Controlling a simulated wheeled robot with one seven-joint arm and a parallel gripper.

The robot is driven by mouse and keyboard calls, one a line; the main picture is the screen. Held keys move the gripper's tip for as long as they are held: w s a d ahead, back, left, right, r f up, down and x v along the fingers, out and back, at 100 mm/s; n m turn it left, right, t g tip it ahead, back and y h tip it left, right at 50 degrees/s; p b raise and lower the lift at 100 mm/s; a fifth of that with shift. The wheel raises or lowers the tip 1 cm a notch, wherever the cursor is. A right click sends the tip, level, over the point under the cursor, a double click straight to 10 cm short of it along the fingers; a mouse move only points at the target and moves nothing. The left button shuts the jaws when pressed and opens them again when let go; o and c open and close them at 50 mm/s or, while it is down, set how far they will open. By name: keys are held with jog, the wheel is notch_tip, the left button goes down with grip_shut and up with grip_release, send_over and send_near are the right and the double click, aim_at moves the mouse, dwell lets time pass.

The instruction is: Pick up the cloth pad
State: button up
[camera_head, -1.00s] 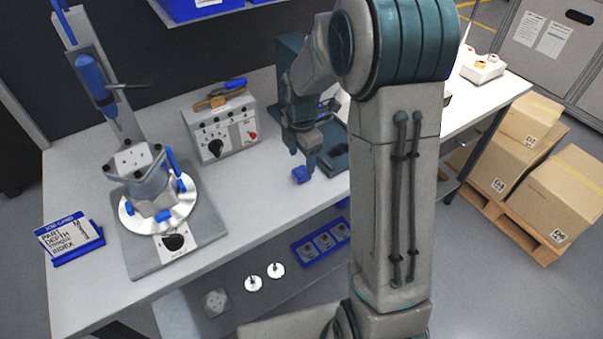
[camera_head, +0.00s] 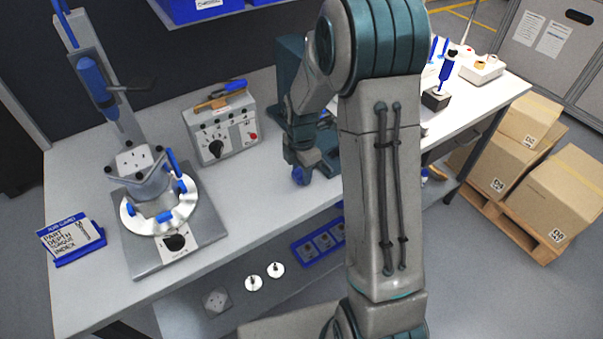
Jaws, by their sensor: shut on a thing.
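The pad hangs just below the fingers. It is small in this view, and the fingers hide part of it. I cannot tell how far it is above the bench top.
A press stand (camera_head: 160,200) with a clamped housing stands at the left of the bench (camera_head: 95,275). Cardboard boxes (camera_head: 560,195) sit on a pallet at right.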

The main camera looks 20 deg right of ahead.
jog(key=shift+r, duration=0.15)
jog(key=shift+r, duration=0.3)
jog(key=r, duration=0.2)
jog(key=d+r, duration=0.1)
jog(key=shift+s+r+b, duration=0.1)
jog(key=shift+r+b, duration=0.25)
jog(key=shift+b, duration=0.05)
jog(key=s+d+r+b, duration=0.1)
jog(key=s+d+r, duration=0.2)
jog(key=d+r, duration=0.3)
jog(key=d, duration=0.4)
jog(key=shift+s+r, duration=0.15)
jog(key=shift+r, duration=0.05)
